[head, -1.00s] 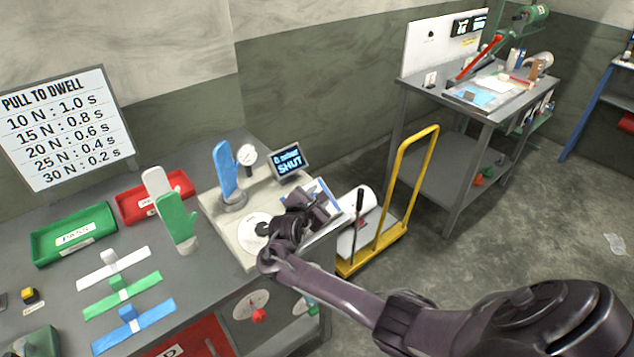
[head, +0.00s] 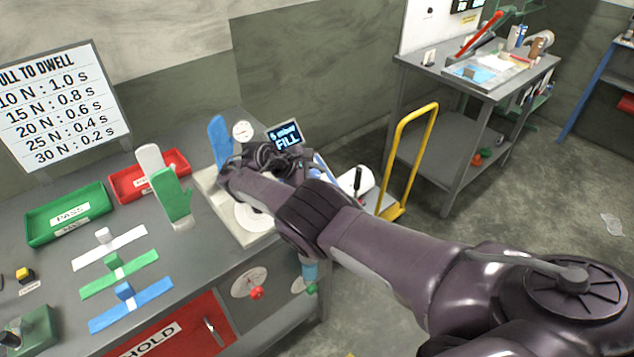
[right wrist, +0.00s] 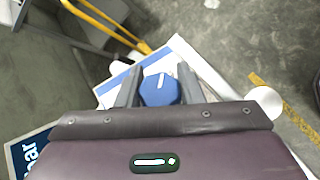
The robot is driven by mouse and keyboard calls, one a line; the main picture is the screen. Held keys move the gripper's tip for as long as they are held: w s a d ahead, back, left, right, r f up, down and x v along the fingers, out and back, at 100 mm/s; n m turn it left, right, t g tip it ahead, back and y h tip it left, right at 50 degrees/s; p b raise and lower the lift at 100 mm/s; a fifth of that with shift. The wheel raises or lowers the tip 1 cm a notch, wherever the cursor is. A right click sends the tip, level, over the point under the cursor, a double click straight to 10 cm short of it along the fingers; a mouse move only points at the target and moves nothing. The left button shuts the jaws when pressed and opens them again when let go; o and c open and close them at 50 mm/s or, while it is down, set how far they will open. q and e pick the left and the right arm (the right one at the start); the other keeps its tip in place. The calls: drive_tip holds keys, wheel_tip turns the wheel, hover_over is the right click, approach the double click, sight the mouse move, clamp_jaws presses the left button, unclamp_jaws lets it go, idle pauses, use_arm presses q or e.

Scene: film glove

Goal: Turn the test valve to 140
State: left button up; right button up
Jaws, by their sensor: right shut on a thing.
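The test valve's blue knob (right wrist: 159,89) shows in the right wrist view between the two fingers of my right gripper (right wrist: 160,88), which is shut on it. The knob has a pale mark on its top and sits over a white, blue-edged plate (right wrist: 194,62). In the head view my right gripper (head: 272,160) and arm cover the knob and part of the test stand. The small display (head: 284,138) behind it reads "FILL" with a small pressure figure in mbar above. A round gauge (head: 242,130) stands beside the blue glove (head: 220,141). My left gripper is out of view.
A green PASS tray (head: 70,215) and a red tray (head: 149,176) lie left. White (head: 151,160) and green (head: 172,194) gloves stand upright near the stand. A yellow-handled trolley (head: 413,150) is behind my arm. Coloured strips lie on the bench.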

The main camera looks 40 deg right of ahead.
drive_tip(key=shift+s+f+m+g+y+b, duration=0.1)
drive_tip(key=shift+f+m+g+y+b, duration=0.05)
drive_tip(key=shift+m+g+y+b, duration=0.3)
idle(0.3)
drive_tip(key=o, duration=1)
drive_tip(key=shift+c, duration=0.2)
drive_tip(key=p+v, duration=0.1)
drive_tip(key=v, duration=0.6)
drive_tip(key=shift+a+r, duration=0.25)
drive_tip(key=shift+r, duration=0.05)
drive_tip(key=shift+f, duration=0.1)
